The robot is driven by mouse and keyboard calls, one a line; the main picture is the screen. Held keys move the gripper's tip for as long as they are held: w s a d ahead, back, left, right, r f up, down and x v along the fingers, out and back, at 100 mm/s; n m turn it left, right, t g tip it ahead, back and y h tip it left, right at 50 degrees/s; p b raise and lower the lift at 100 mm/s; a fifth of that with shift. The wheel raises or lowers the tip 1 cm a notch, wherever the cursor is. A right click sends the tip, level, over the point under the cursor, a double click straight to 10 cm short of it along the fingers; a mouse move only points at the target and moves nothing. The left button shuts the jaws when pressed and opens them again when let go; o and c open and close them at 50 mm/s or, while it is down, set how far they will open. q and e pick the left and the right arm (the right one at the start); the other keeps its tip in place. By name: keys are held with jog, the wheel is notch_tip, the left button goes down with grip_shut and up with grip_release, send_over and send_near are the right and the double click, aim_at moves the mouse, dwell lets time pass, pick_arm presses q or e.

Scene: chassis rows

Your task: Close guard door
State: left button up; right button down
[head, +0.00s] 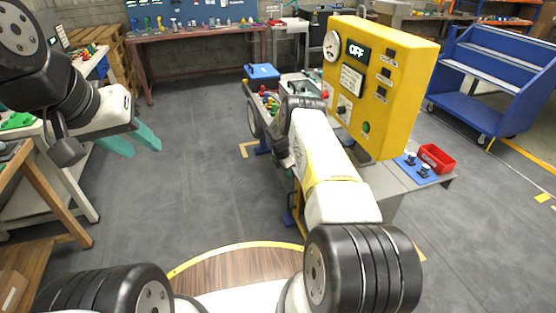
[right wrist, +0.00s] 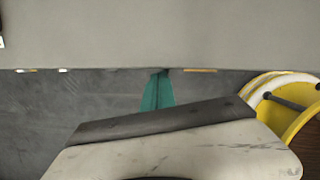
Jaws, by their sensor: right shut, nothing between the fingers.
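A yellow control cabinet (head: 405,95) stands on the grey workbench (head: 390,180), with an "OFF" display, a gauge and a green button on its face. I cannot make out a guard door with certainty; my right arm covers part of the bench beside the cabinet. In the right wrist view my right gripper (right wrist: 157,92) is shut and empty, its teal fingertips at the lower edge of a plain grey surface (right wrist: 150,35). I cannot tell whether they touch it. My left gripper (head: 132,141) is open and empty over the floor at the left.
A red bin (head: 436,158) and a blue plate with black knobs (head: 416,166) lie at the bench's right end. A blue cart (head: 490,80) stands at the right. The floor between the left benches and workbench is clear.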

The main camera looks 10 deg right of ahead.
jog(key=a, duration=0.4)
notch_tip(320, 180, up, 21)
jog(key=s+a+m, duration=0.1)
jog(key=a+m, duration=0.1)
jog(key=m, duration=0.1)
jog(key=s+r+m+t+y, duration=0.1)
jog(key=s+r+m, duration=0.25)
jog(key=r, duration=0.45)
jog(key=s+a+r+m+t, duration=0.1)
jog(key=s+r+m, duration=0.1)
jog(key=s+r, duration=0.45)
jog(key=s+r+m+t+y, duration=0.1)
jog(key=s+r+m, duration=0.15)
jog(key=r, duration=0.65)
jog(key=s+a+r+m+t+y, duration=0.15)
jog(key=s+r+m, duration=0.5)
jog(key=s, duration=0.85)
jog(key=s+a+r+m+y, duration=0.1)
jog(key=s+a+m, duration=0.1)
jog(key=s, duration=1.2)
jog(key=shift+s+r+m+t, duration=0.3)
jog(key=shift+m+t, duration=0.15)
jog(key=shift+m, duration=0.4)
